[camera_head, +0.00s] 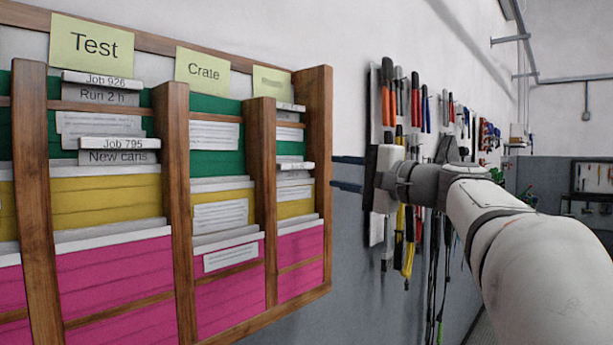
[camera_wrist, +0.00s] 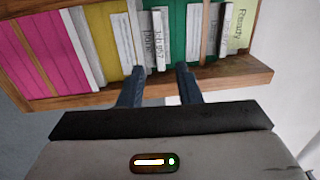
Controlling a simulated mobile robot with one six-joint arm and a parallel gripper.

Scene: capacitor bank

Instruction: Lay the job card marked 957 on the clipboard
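My gripper (camera_head: 347,174) has its two dark fingers apart, just right of the wooden card rack's right edge in the head view. In the wrist view the open gripper (camera_wrist: 159,85) faces the rack's right column, under a label that seems to read "Ready". A card with a pale top strip (camera_wrist: 158,40) stands there in line with the gap between the fingers. Another card (camera_wrist: 219,28) is nearer the label. I see no card legibly marked 957. The clipboard is not in view.
The rack (camera_head: 178,200) has wooden dividers and green, yellow and pink pockets. Its "Test" column holds Job 926 (camera_head: 95,80) and Job 795 (camera_head: 118,144). The "Crate" column (camera_head: 203,69) shows no job number. Tools (camera_head: 405,100) hang on the wall beyond my gripper.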

